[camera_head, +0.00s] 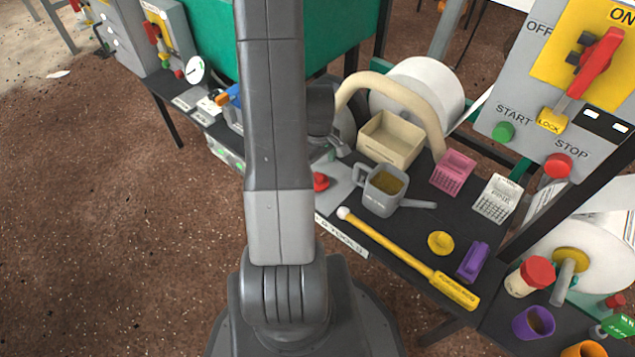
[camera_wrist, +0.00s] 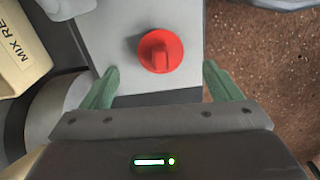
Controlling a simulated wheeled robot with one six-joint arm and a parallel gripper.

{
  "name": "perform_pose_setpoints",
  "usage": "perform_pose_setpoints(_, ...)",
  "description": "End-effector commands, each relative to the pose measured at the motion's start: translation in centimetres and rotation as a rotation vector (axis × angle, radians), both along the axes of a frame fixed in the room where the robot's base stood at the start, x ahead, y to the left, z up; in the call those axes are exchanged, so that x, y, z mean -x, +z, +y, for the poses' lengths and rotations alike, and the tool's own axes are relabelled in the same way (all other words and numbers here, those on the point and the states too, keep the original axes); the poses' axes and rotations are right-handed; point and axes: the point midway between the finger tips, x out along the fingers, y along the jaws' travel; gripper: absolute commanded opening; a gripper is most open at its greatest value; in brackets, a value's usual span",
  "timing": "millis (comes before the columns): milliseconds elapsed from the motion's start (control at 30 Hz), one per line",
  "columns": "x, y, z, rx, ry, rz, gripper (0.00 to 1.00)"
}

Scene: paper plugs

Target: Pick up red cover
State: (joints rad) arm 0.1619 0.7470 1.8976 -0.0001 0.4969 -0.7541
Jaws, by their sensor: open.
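The red cover (camera_wrist: 160,51) is a round red cap with a raised grip bar, seen from above in the wrist view. It sits on a light grey plate (camera_wrist: 120,25). In the head view the red cover (camera_head: 320,181) shows just right of my arm, on the grey plate (camera_head: 340,192) on the dark table. My gripper (camera_wrist: 165,85) is open, with one green finger on each side. The cover lies beyond the fingertips, roughly centred between them and not touching either. In the head view my arm hides most of the gripper.
A grey watering can (camera_head: 382,190), a beige bin (camera_head: 390,139) and a yellow-handled stick (camera_head: 400,255) lie to the right on the table (camera_head: 415,220). The beige bin with lettering (camera_wrist: 22,50) is close by at left in the wrist view. Brown floor (camera_wrist: 265,60) shows at right.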

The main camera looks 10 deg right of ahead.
Motion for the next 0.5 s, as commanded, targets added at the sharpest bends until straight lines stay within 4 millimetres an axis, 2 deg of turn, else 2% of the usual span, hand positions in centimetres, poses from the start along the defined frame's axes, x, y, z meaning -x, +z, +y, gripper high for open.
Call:
perform_pose_setpoints(233, 0.0, -1.6, 0.1, 0.000, 0.000, 0.001, 0.84)
perform_pose_setpoints(500, -0.2, -5.6, 0.3, -0.001, 0.000, 0.003, 0.84)
